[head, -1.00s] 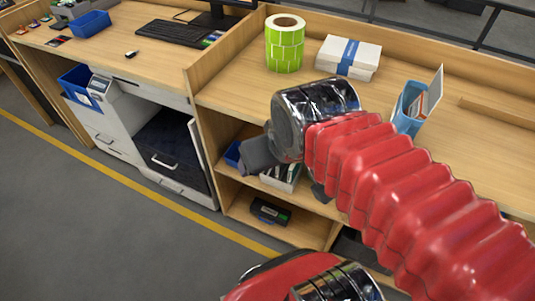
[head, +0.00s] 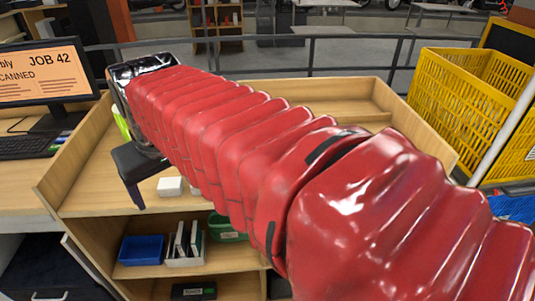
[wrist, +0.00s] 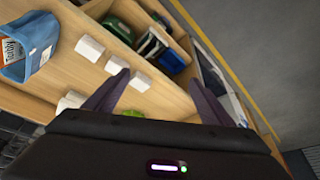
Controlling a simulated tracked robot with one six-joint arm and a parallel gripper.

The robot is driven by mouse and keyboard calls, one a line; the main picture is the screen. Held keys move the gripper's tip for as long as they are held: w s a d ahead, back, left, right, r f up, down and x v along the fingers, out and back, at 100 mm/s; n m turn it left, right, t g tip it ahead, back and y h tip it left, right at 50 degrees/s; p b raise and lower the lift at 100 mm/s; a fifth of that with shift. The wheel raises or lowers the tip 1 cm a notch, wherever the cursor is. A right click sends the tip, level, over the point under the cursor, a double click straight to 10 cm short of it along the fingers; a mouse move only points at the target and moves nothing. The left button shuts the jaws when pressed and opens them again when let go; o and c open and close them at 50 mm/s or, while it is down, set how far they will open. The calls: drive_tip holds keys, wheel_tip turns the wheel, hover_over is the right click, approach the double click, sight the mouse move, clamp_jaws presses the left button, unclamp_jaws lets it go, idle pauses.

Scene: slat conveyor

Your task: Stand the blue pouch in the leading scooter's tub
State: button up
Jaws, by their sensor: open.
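My gripper (wrist: 158,76) is open, with its two dark fingers apart over the wooden bench and nothing held between them. In the head view my gripper (head: 137,198) hangs over the bench's left part, below the arm's end. A blue pocket-shaped holder (wrist: 40,38) with printed papers in it stands at the upper left of the wrist view, apart from the fingers. I cannot tell whether it is the blue pouch. It does not show in the head view, where my red arm covers much of the bench. No scooter with a tub can be made out.
Several small white blocks (wrist: 90,48) lie on the bench near the fingers. A blue bin (head: 142,250) and a green bin (head: 225,228) sit on the shelf below. A monitor (head: 42,72) stands left; a yellow crate (head: 462,105) stands right.

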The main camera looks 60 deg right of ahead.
drive_tip(key=w+d+r+m+g, duration=0.1)
drive_tip(key=w+d+r+m, duration=0.15)
drive_tip(key=d, duration=0.75)
drive_tip(key=w+d+r+m+g, duration=0.2)
drive_tip(key=d+r, duration=0.1)
drive_tip(key=d, duration=0.6)
drive_tip(key=s+d+m+g+y, duration=0.1)
drive_tip(key=s+d, duration=0.4)
drive_tip(key=d, duration=1.2)
drive_tip(key=shift+s+f+m, duration=0.15)
drive_tip(key=shift+f+m, duration=0.1)
drive_tip(key=shift+m, duration=0.6)
drive_tip(key=shift+f, duration=4.35)
drive_tip(key=shift+d+f, duration=0.1)
drive_tip(key=shift+f, duration=2.5)
